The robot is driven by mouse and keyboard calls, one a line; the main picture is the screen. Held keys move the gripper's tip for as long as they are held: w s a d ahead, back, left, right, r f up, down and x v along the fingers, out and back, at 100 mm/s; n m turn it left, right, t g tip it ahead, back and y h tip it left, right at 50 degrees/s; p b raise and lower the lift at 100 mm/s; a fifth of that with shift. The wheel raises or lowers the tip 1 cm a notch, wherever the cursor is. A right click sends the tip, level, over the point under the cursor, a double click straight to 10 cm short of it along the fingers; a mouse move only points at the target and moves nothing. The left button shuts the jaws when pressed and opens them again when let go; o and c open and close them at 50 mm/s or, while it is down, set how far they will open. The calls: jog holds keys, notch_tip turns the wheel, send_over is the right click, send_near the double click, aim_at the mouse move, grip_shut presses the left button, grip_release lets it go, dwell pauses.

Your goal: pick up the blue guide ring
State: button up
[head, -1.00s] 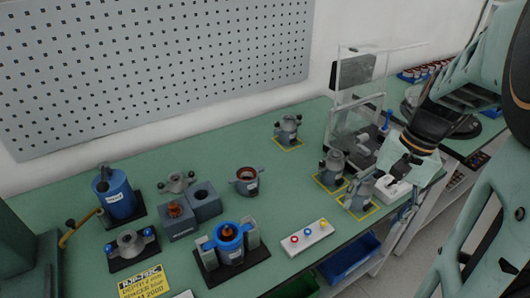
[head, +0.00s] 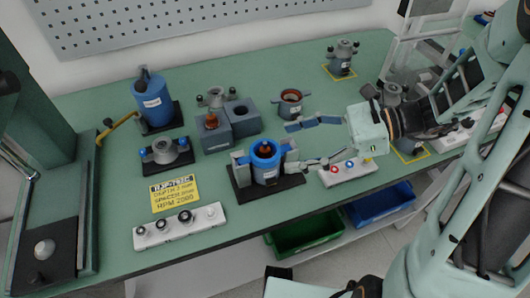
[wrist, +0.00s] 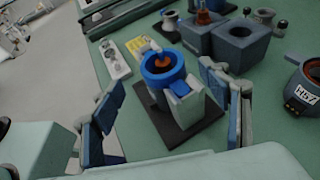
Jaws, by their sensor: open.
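The blue guide ring (head: 265,150) sits on top of a stator fixture with grey side blocks on a black base plate (head: 280,189). In the wrist view the ring (wrist: 150,72) is near the middle, with an orange-brown core inside it. My gripper (head: 291,147) is open, to the right of the ring in the head view, its two fingers pointing at it. In the wrist view my gripper (wrist: 160,82) has one finger on each side of the fixture in the picture, and the ring lies beyond the fingertips. Nothing is between the fingers.
Grey blocks (head: 236,120) and a dark cup with a reddish rim (head: 290,103) stand behind the fixture. A white button box (head: 347,171) lies to its right. A yellow sign (head: 174,193) and a white knob panel (head: 180,226) lie front left. A blue canister (head: 153,102) stands further back.

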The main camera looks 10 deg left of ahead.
aim_at(268, 150)
jog(key=shift+b+x, duration=0.4)
jog(key=shift+x, duration=2.35)
jog(key=shift+w+r, duration=0.1)
jog(key=c, duration=1.2)
